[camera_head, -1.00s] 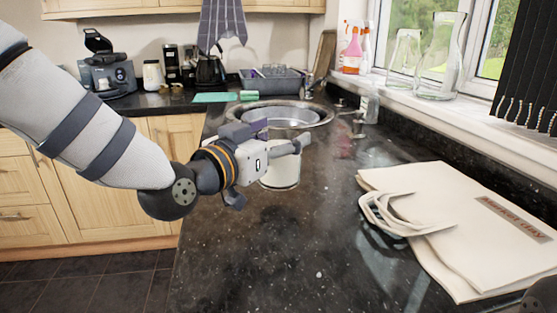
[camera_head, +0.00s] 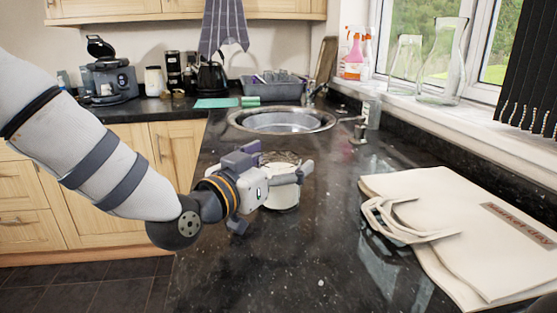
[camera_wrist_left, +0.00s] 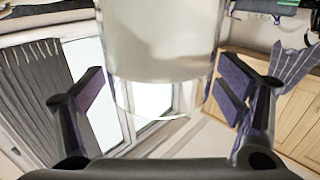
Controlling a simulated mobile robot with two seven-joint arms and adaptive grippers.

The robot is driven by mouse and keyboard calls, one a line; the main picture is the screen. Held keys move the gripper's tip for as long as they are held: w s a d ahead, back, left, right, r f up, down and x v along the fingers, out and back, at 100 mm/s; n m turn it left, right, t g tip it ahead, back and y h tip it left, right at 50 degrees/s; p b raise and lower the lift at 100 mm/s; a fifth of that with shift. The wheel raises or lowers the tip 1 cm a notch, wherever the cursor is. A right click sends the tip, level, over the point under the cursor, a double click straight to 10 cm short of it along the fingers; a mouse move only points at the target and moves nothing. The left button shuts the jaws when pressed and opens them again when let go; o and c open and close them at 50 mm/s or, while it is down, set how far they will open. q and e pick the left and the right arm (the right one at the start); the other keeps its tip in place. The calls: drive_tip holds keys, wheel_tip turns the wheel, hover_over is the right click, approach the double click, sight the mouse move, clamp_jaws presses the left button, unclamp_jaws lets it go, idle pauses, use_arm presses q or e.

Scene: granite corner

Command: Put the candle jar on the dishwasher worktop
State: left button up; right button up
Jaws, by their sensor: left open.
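The candle jar (camera_head: 285,197) is a pale, whitish glass jar on the dark granite worktop (camera_head: 300,255), in front of the sink. Its upper part is partly hidden behind my left gripper (camera_head: 278,163). My left gripper is open, with its fingers on either side of the jar. In the left wrist view the jar (camera_wrist_left: 160,45) fills the space between the two fingers; whether a finger touches it I cannot tell. Which stretch of worktop belongs to the dishwasher I cannot tell. My right gripper is not in view.
A cream folded bag with handles (camera_head: 480,235) lies on the worktop at right. The round sink (camera_head: 283,121) is behind the jar. Glass carafes (camera_head: 442,65) stand on the windowsill. The worktop in front of the jar is clear.

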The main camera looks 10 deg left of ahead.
use_arm(q)
drive_tip(key=shift+r, duration=0.25)
drive_tip(key=p+v, duration=0.1)
drive_tip(key=v, duration=1)
drive_tip(key=shift+s+a+f, duration=0.1)
drive_tip(key=shift+s+a, duration=0.1)
drive_tip(key=shift+s, duration=0.3)
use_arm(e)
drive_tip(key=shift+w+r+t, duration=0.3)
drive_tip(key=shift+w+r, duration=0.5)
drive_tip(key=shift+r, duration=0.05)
